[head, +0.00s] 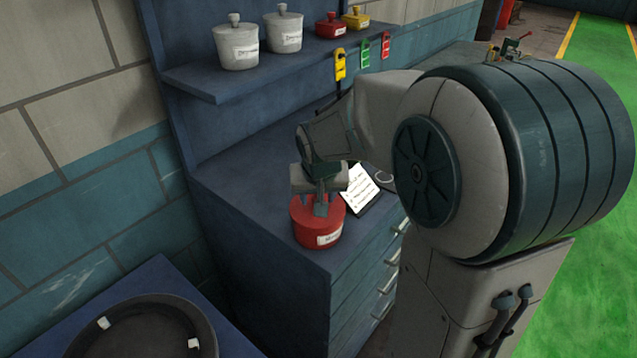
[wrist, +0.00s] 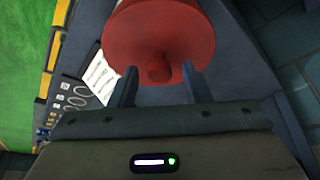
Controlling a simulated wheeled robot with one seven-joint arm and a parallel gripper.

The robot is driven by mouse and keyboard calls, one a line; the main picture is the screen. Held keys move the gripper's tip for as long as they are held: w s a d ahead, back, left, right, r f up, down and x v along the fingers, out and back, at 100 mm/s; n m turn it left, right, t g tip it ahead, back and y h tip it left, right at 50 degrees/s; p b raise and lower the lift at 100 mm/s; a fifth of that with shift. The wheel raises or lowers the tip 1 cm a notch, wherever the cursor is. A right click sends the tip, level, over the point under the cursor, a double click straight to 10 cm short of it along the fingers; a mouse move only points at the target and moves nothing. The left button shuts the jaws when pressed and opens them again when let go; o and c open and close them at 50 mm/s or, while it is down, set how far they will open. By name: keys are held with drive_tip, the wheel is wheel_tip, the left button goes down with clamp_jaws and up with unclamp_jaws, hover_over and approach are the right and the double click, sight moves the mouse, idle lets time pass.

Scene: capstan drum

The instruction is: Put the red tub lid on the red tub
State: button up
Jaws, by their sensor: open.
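The red tub (head: 308,236), with a white label on its front, stands on the blue bench near its front corner. The red tub lid (wrist: 135,45) is a round disc with a knob; it appears to sit on the tub, with a bit of the tub showing past its edge at the top of the wrist view. My gripper (head: 320,208) is right above the tub, pointing down. In the wrist view its open fingers (wrist: 159,70) are on either side of the lid's knob. I cannot tell if they touch it. In the head view the gripper hides part of the lid.
A white note card (head: 359,187) lies on the bench right of the tub. A shelf (head: 215,84) behind holds two whitish pots (head: 236,47), a small red pot (head: 329,27) and a small yellow one (head: 355,18). Tags hang below it. A dark round tray (head: 140,335) is at lower left.

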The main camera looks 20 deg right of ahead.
drive_tip(key=shift+r+p, duration=0.35)
drive_tip(key=shift+r, duration=0.2)
drive_tip(key=d+b+v, duration=0.1)
drive_tip(key=b+v, duration=0.1)
drive_tip(key=v, duration=0.9)
drive_tip(key=s+f+n, duration=0.1)
drive_tip(key=s+f, duration=0.2)
drive_tip(key=s, duration=0.5)
drive_tip(key=s+f, duration=0.4)
drive_tip(key=s, duration=0.4)
drive_tip(key=shift+s+a+f+n+g+y, duration=0.15)
drive_tip(key=shift+s+f+n+g+y, duration=0.15)
drive_tip(key=shift+n+g, duration=0.1)
